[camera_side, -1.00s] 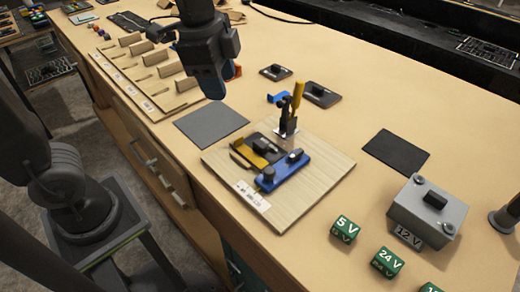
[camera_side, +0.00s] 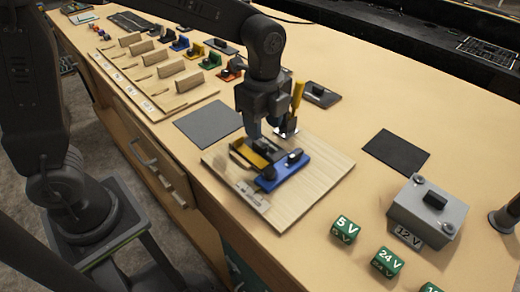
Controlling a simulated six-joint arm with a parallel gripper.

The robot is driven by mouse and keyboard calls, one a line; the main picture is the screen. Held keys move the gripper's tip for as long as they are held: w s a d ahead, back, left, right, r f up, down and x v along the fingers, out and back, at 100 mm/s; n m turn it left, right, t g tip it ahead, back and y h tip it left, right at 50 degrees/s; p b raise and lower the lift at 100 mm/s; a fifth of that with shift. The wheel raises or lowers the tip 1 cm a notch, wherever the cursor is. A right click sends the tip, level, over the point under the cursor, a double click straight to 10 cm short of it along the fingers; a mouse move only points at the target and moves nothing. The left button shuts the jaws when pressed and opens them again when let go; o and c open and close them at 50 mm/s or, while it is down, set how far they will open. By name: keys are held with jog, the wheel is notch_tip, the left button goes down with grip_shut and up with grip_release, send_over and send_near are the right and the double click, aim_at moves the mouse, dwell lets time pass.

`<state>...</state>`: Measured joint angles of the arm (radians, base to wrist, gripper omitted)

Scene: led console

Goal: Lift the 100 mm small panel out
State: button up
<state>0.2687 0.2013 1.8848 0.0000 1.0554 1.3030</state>
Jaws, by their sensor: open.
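A wooden fixture board (camera_side: 318,178) lies on the bench. On it, a dark panel with a black handle (camera_side: 268,149) sits between a yellow piece (camera_side: 247,153) and a blue bar with black knobs (camera_side: 283,173). I cannot read its size. A toggle clamp with an upright yellow lever (camera_side: 297,96) stands at the board's back edge. My gripper (camera_side: 263,133) points down right at the panel, open, with its fingers around or just above the handle. The fingers partly hide the panel, and I cannot tell whether they touch it.
A grey mat (camera_side: 208,124) lies left of the board and a black mat (camera_side: 396,152) right of it. Another dark panel with a handle (camera_side: 320,94) lies behind. A grey 12 V box (camera_side: 425,212) and green voltage cubes (camera_side: 387,262) stand at the right front. A slotted wooden rack (camera_side: 155,85) is back left.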

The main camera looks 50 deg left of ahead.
aim_at(262, 145)
jog(key=shift+s+a+f, duration=0.1)
jog(key=shift+f, duration=2.6)
jog(key=shift+c, duration=0.4)
grip_shut()
